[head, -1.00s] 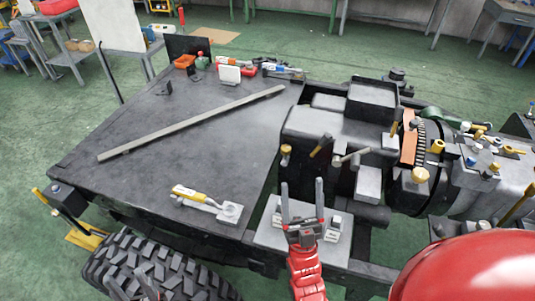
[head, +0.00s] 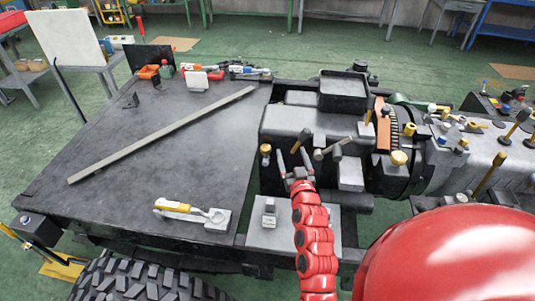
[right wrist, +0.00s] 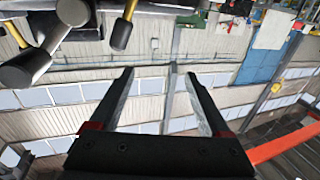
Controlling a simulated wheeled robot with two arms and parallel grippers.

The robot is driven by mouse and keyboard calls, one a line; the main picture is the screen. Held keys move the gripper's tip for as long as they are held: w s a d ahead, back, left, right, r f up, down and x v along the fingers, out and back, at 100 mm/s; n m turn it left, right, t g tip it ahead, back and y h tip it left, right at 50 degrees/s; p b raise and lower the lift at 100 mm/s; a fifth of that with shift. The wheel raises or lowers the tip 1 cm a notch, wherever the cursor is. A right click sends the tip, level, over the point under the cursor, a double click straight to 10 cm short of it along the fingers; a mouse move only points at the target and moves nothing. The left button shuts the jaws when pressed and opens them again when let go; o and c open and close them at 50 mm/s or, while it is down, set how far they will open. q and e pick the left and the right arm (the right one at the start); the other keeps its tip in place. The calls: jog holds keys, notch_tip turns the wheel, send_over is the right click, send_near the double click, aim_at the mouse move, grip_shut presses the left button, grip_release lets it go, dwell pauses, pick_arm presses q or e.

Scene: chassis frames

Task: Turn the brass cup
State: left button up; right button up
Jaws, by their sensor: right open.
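Several brass-coloured pieces stand on the dark machine in the head view, and I cannot tell for sure which is the brass cup. One small brass cup-like piece (head: 265,150) stands on the block's left edge, just left of my right gripper. A larger round brass piece (head: 398,158) sits farther right, by the dark ring. My right gripper (head: 293,158) is open and empty at the front of the block, close to grey-headed levers. The right wrist view shows its spread fingers (right wrist: 160,75) with nothing between them. My left gripper is out of view.
A grey bar (head: 160,137) and a yellow-handled tool (head: 180,208) lie on the dark plate (head: 110,125). A tyre (head: 140,280) is at the lower left.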

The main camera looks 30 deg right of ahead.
notch_tip(320, 180, down, 4)
jog(key=s+a+n+g+y, duration=0.1)
jog(key=n+g+y, duration=0.2)
jog(key=y, duration=0.1)
jog(key=y+p, duration=0.1)
jog(key=p, duration=0.3)
send_near(268, 152)
jog(key=shift+g, duration=0.3)
jog(key=x, duration=0.8)
jog(key=shift+w+r, duration=0.15)
jog(key=shift+r, duration=0.25)
jog(key=shift+w+f, duration=0.25)
jog(key=shift+w, duration=0.3)
jog(key=shift+c, duration=0.3)
grip_shut()
